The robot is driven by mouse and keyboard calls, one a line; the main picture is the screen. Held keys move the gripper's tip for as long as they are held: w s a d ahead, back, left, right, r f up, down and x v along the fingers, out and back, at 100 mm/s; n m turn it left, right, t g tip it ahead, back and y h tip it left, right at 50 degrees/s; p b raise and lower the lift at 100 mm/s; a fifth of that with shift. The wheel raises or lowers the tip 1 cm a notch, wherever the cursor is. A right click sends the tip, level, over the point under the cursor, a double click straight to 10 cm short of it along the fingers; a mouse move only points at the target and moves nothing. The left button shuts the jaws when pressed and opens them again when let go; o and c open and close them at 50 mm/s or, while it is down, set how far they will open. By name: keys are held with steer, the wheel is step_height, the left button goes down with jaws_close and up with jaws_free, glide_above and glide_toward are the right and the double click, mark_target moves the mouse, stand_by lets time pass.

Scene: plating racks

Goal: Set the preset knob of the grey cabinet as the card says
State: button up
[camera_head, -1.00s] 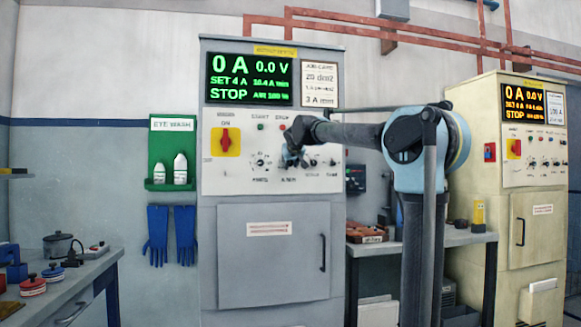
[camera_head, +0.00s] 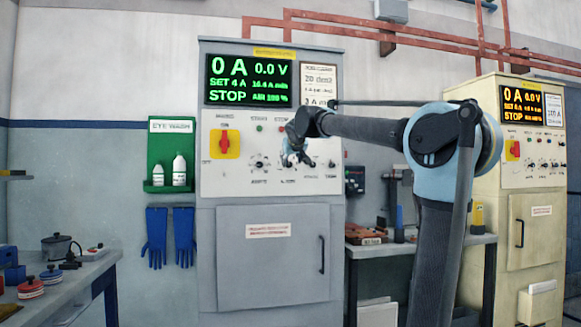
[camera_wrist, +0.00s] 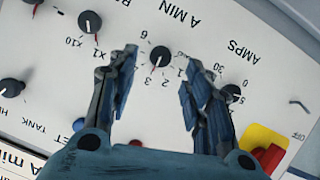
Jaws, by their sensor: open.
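The grey cabinet (camera_head: 208,240) stands in the middle of the head view, with a white control panel and a display (camera_head: 248,80). The display shows 0 A, 0.0 V, SET 4 A and STOP. The job card (camera_head: 319,84) beside it shows "20 dm2" and "3 A"; its lower part is hidden or too small. My gripper (camera_head: 290,160) is at the panel's knob row. In the wrist view my gripper (camera_wrist: 155,95) is open, its fingers on either side of the numbered knob (camera_wrist: 160,57) near "A MIN". Contact cannot be told.
The AMPS knob (camera_wrist: 233,92) is close to the right finger; the x1/x10 knob (camera_wrist: 90,22) is past the left finger. A red switch on a yellow plate (camera_head: 224,142) is at left. A cream cabinet (camera_head: 480,220) and a bench (camera_head: 420,247) stand to the right.

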steer(key=v, duration=0.5)
steer(key=shift+s+d+r, duration=0.1)
steer(key=shift+s, duration=0.1)
